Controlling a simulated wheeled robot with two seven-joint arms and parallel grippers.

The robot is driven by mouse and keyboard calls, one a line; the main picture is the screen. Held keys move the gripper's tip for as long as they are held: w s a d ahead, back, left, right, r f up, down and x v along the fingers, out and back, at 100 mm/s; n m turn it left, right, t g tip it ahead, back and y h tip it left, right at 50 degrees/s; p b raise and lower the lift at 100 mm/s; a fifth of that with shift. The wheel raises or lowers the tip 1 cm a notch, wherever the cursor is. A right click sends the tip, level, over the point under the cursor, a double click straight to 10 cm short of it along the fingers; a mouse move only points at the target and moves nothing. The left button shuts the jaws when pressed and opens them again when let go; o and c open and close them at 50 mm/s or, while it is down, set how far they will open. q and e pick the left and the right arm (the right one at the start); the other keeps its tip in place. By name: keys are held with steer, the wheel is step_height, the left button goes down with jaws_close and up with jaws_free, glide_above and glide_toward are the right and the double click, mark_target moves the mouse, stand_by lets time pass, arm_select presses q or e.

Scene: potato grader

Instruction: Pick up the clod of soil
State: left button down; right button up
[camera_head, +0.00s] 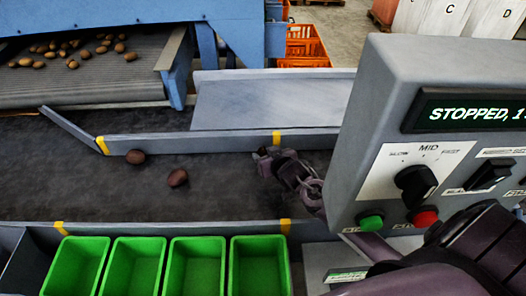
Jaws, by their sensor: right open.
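Two dark brown lumps lie on the dark inspection belt (80,195). One lump (135,157) is close to the far guide rail, and the other lump (178,178) is nearer and a little to the right. Both are small in the picture, and I cannot tell for sure which is the clod of soil. My right gripper (264,157) reaches in from the lower right, over the belt's right part near the far rail. It is open and empty, to the right of both lumps and apart from them. My left gripper is not in view.
Several green bins (258,268) stand along the near side behind a low rail (150,228). A grey control box (375,95) reading "STOPPED" stands at the right, close to my right arm. Several potatoes lie on the upper conveyor (90,85). Orange crates (305,45) stand behind.

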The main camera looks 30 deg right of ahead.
steer(key=shift+x, duration=0.85)
steer(key=shift+a, duration=0.1)
steer(key=c, duration=0.7)
steer(key=shift+c, duration=0.2)
